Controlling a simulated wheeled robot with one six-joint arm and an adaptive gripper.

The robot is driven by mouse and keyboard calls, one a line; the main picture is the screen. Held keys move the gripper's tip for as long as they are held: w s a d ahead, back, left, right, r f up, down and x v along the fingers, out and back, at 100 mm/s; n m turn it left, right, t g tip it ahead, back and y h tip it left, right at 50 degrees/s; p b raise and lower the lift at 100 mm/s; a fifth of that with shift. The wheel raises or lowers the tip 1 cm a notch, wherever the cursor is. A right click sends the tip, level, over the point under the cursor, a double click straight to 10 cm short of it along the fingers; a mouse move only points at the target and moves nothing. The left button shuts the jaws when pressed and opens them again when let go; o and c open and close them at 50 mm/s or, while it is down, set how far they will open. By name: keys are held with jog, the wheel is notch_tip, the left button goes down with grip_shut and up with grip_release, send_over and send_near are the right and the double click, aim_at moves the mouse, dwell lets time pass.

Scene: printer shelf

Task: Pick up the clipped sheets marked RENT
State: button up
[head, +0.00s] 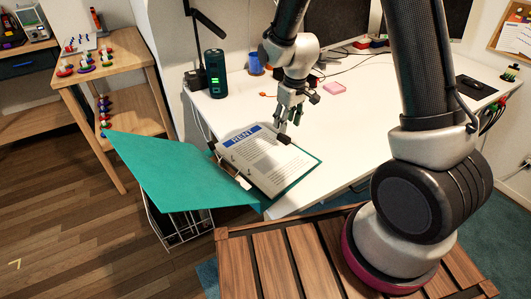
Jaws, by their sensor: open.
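The clipped sheets marked RENT (268,163) are white printed pages with a blue header, at the near left corner of the white desk. They lie in an open teal folder (175,180), whose left cover sticks out past the desk edge. A black clip (284,139) shows at the top right of the sheets, and a white and black clip or fastener (238,178) at their left edge. My gripper (289,122) is open and empty, just above and beyond the top edge of the sheets. The picture is too small to show whether it touches the black clip.
A dark cylinder with green lights (215,73) and a black lamp (196,80) stand at the desk's back left. A wire basket (178,228) stands below the folder. The middle of the desk (350,125) is clear.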

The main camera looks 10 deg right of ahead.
aim_at(284, 136)
jog(key=f, duration=0.6)
jog(key=shift+w+a, duration=0.15)
jog(key=shift+a, duration=0.05)
grip_shut()
